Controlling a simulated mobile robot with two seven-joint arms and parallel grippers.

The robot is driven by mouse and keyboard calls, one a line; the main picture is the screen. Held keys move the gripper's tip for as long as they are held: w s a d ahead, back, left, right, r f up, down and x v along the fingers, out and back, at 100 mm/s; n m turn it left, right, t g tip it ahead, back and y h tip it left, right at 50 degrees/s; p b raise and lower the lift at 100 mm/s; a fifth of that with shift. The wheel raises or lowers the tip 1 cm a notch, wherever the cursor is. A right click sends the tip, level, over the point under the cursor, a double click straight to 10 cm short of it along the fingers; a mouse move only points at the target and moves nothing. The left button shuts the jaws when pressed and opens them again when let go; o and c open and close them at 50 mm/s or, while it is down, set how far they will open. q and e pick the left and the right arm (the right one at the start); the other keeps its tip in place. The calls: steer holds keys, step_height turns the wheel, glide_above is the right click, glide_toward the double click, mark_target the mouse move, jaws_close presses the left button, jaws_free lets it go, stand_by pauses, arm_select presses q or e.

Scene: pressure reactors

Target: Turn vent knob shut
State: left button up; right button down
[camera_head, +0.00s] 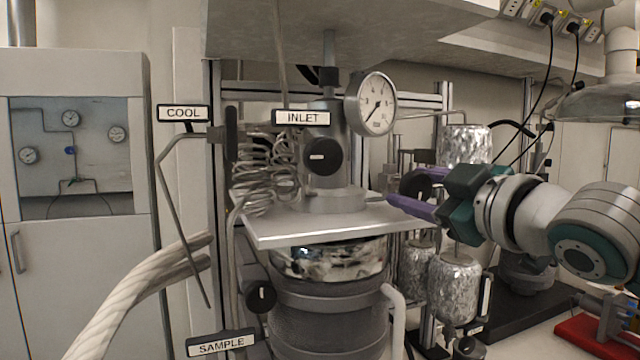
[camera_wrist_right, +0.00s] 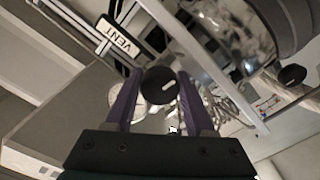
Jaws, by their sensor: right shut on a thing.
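The vent knob (camera_wrist_right: 160,86) is a round black knob with a small white mark, beside the VENT label (camera_wrist_right: 118,41) in the right wrist view. My right gripper (camera_wrist_right: 158,88) has its two purple fingers on either side of the knob, shut on it. In the head view the right gripper (camera_head: 410,190) reaches in from the right, at the right side of the reactor (camera_head: 328,310), with the dark knob (camera_head: 413,184) partly hidden between its fingers. The VENT label does not show in the head view. My left gripper is not in view.
The reactor's INLET knob (camera_head: 321,156), SAMPLE knob (camera_head: 262,297) and COOL knob (camera_head: 232,126) are close by. A pressure gauge (camera_head: 376,104) stands above the plate (camera_head: 320,222). Foil-wrapped vessels (camera_head: 453,287) hang below my right gripper, and a shelf (camera_head: 350,30) is overhead.

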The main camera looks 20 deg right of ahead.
steer(key=m+p, duration=0.1)
steer(key=m, duration=0.3)
steer(key=shift+p, duration=0.35)
steer(key=m+p, duration=0.1)
steer(key=m, duration=0.4)
steer(key=shift+p, duration=0.35)
steer(key=m+p, duration=0.1)
steer(key=m, duration=0.4)
steer(key=shift+a+p, duration=0.1)
steer(key=shift+p, duration=0.2)
steer(key=shift+m, duration=1.2)
steer(key=shift+c, duration=1.3)
jaws_free()
steer(key=shift+s, duration=0.1)
